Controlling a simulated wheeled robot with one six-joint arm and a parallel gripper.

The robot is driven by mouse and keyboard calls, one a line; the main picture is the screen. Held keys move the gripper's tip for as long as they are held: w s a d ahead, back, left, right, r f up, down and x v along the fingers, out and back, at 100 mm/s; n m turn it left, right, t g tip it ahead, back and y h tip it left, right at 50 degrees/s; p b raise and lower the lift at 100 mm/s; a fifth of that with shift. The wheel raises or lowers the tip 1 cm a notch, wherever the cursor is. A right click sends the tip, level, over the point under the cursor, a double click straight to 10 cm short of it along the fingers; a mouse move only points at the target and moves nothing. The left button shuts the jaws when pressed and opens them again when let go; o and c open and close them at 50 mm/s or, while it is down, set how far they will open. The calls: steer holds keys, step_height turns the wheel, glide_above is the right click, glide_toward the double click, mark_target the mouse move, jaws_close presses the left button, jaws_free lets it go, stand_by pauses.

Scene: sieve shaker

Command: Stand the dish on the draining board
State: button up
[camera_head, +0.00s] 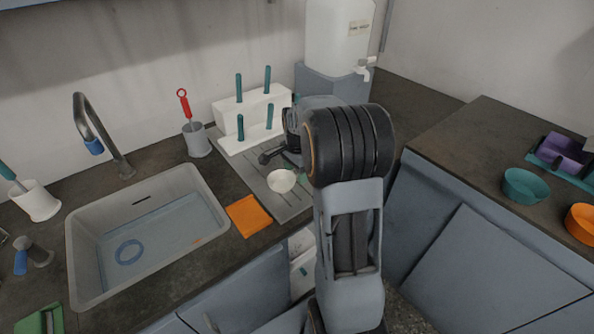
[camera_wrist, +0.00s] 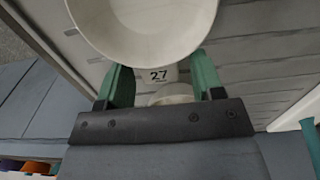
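The dish (camera_head: 281,180) is a small round white bowl, seen over the grey draining board (camera_head: 290,205). In the wrist view the dish (camera_wrist: 145,25) shows its open top, with the number 27 on a white surface below the rim. My gripper (camera_wrist: 162,75) has two teal fingers, set apart on either side of the numbered part. The dish hides the fingertips, so contact cannot be made out. In the head view my arm partly hides the gripper. I cannot tell whether the dish touches the board.
A white rack (camera_head: 250,112) with teal pegs stands behind the board. An orange cloth (camera_head: 249,215) lies left of it, beside the sink (camera_head: 90,262). A grey cup (camera_head: 197,141) holds a red-handled brush. A water container (camera_head: 338,35) stands behind my arm. Bowls (camera_head: 525,185) sit on the right counter.

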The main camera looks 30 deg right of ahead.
step_height(320, 180, up, 11)
steer(key=p, duration=0.2)
steer(key=s+a+f+n+t, duration=0.3)
steer(key=s+a+n, duration=1.2)
steer(key=s+n, duration=0.1)
steer(key=shift+s+n, duration=0.25)
steer(key=shift+n, duration=0.05)
step_height(320, 180, up, 10)
steer(key=p, duration=0.9)
steer(key=shift+r+t, duration=0.2)
steer(key=shift+t, duration=0.1)
